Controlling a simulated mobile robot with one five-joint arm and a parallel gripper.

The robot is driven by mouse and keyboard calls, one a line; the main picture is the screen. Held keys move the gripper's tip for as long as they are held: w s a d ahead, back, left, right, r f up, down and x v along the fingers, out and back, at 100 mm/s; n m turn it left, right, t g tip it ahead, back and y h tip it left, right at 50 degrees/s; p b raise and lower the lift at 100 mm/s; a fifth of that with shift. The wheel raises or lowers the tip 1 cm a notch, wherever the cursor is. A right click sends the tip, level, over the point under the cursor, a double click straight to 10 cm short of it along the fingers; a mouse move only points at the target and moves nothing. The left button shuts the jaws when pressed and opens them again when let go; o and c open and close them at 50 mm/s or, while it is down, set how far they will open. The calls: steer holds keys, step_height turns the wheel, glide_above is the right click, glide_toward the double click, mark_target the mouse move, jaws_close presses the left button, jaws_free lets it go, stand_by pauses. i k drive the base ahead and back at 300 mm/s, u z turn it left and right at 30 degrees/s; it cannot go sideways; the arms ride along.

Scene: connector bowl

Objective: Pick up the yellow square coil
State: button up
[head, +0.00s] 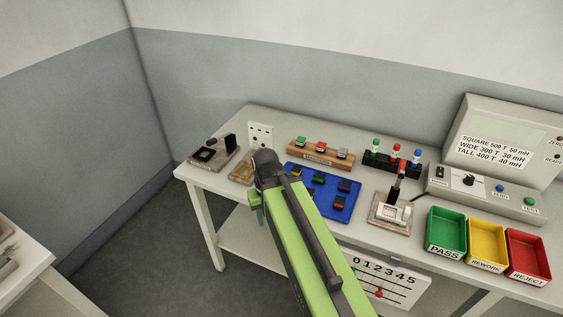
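A blue tray (325,194) lies on the bench and holds several small dark coils with coloured parts. A small coil that looks yellowish (297,171) sits at the tray's back left, close beside my arm. It is too small to tell its shape surely, so I cannot be certain it is the yellow square coil. My green arm reaches over the bench's front edge and covers the tray's left side. My gripper (257,207) is at the arm's far end, left of the tray near the front edge. Its fingers are mostly hidden, and I cannot see anything held.
A wooden rack with coloured blocks (320,155) stands behind the tray. A lever fixture (390,212) is right of it, then green (446,232), yellow (487,244) and red (528,257) bins. A tester (500,150) stands behind them. Another fixture (212,153) is at the left end.

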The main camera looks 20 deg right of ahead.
mark_target(297, 170)
steer(key=u, duration=0.6)
steer(key=i, duration=0.75)
steer(key=u, duration=0.25)
steer(key=k, duration=0.8)
steer(key=u, duration=0.2)
steer(key=i, duration=0.8)
steer(key=z, duration=0.1)
